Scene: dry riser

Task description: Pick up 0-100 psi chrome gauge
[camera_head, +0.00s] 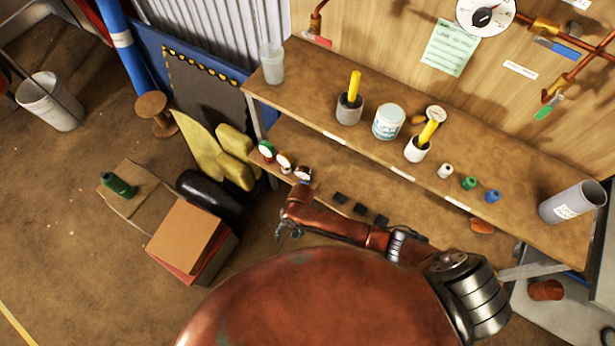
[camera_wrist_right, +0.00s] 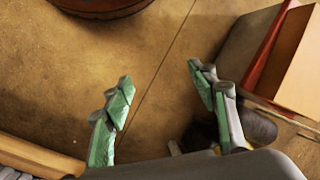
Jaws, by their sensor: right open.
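Three small round gauges stand in a row at the left end of the lower shelf in the head view: a green-rimmed gauge (camera_head: 267,150), a middle gauge with a pale face (camera_head: 284,162) and a right-hand gauge (camera_head: 303,174) beside my right arm. Their markings are too small to read, so I cannot tell which is the 0-100 psi chrome one. My right gripper (camera_head: 287,234) is in front of the lower shelf, below the gauges in the picture. In the right wrist view its green-padded fingers (camera_wrist_right: 168,95) are apart and empty over the floor. My left gripper is not in view.
The upper shelf (camera_head: 480,205) holds cups, a white tub (camera_head: 388,121) and a grey pipe piece (camera_head: 572,203). Dark blocks (camera_head: 360,209) lie on the lower shelf.

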